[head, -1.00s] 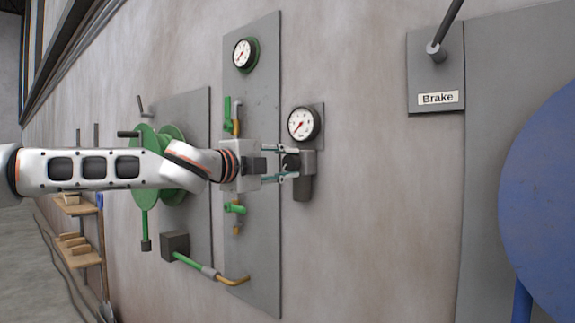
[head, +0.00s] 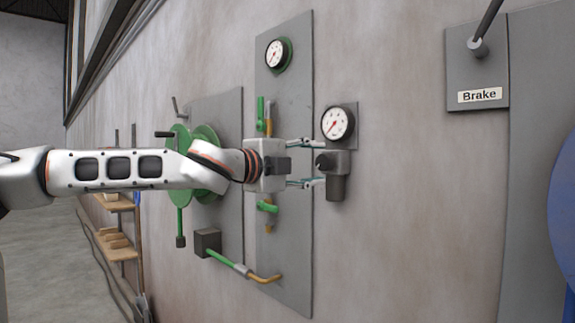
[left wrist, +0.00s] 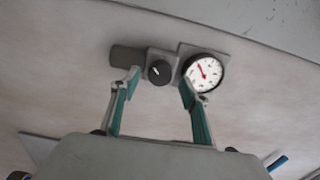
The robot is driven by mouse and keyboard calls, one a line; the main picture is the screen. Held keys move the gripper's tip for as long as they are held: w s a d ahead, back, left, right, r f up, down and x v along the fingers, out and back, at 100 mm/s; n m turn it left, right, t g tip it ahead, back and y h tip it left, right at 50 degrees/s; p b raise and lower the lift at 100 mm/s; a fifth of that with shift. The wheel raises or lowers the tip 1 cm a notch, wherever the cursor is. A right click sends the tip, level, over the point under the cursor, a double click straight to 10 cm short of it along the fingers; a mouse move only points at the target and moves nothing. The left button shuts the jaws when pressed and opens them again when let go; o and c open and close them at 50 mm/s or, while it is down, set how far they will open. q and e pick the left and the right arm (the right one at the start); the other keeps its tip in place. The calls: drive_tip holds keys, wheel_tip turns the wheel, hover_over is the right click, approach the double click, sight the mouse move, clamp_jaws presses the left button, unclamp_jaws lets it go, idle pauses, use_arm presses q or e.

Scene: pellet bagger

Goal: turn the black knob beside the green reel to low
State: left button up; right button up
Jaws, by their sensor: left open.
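The black knob (head: 322,161) sits on a grey regulator body (head: 341,162) below a round white gauge (head: 337,123), to the right of the green reel (head: 207,160). In the left wrist view the knob (left wrist: 159,71) is round and dark with a light pointer mark. My left gripper (head: 315,163) is open, with one finger above and one below the knob in the head view. In the left wrist view its fingertips (left wrist: 160,80) lie on either side of the knob, apart from it. I cannot read any low marking. My right gripper is not in view.
A grey panel (head: 285,215) with another gauge (head: 278,54), green valve handles and pipes stands behind my left wrist. A brake lever plate (head: 477,72) is at the upper right, beside a blue disc (head: 565,190). The wall between is bare.

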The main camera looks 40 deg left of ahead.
use_arm(q)
drive_tip(key=s, duration=0.9)
drive_tip(key=shift+s+a, duration=0.25)
drive_tip(key=shift+a, duration=0.15)
idle(0.4)
